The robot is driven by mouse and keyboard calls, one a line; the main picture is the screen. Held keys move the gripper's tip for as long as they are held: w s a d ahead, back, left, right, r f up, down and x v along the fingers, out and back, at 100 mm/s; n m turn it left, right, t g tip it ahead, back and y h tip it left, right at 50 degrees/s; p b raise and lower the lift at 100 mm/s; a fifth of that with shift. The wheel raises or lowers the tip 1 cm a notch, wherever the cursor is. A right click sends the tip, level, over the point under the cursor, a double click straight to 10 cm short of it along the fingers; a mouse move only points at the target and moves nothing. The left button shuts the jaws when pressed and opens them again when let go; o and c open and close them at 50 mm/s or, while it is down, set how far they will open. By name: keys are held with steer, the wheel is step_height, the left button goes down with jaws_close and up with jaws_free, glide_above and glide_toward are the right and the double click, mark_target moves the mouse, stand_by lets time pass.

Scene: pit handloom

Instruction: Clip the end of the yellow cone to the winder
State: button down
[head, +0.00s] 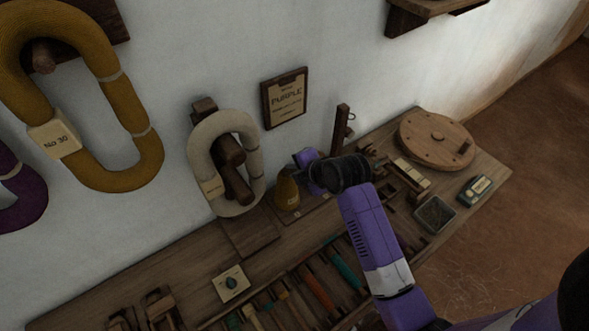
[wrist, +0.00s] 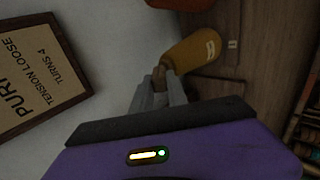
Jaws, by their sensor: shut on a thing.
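The yellow cone (head: 287,192) stands on the wooden bench by the white wall; in the wrist view it is the yellow shape (wrist: 192,52) with a pale label. My gripper (wrist: 160,86) is at the cone's narrow end, its grey fingers shut on a small brownish piece there. I cannot tell whether this is the cone's tip or its yarn end; no loose thread shows. In the head view my gripper's purple body is just right of the cone. A wooden post (head: 341,128) with a small hook stands behind my wrist; I cannot tell whether it is the winder.
A framed sign reading PURPLE (head: 285,98) hangs above; the wrist view shows TENSION LOOSE, TURNS 4. A pale skein (head: 198,155) hangs left of the cone. A round wooden disc (head: 437,138) and a small tray (head: 435,214) lie right. Tools (head: 318,290) fill the front rack.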

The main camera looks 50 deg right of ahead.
steer(key=shift+r+p, duration=2)
steer(key=shift+r, duration=0.4)
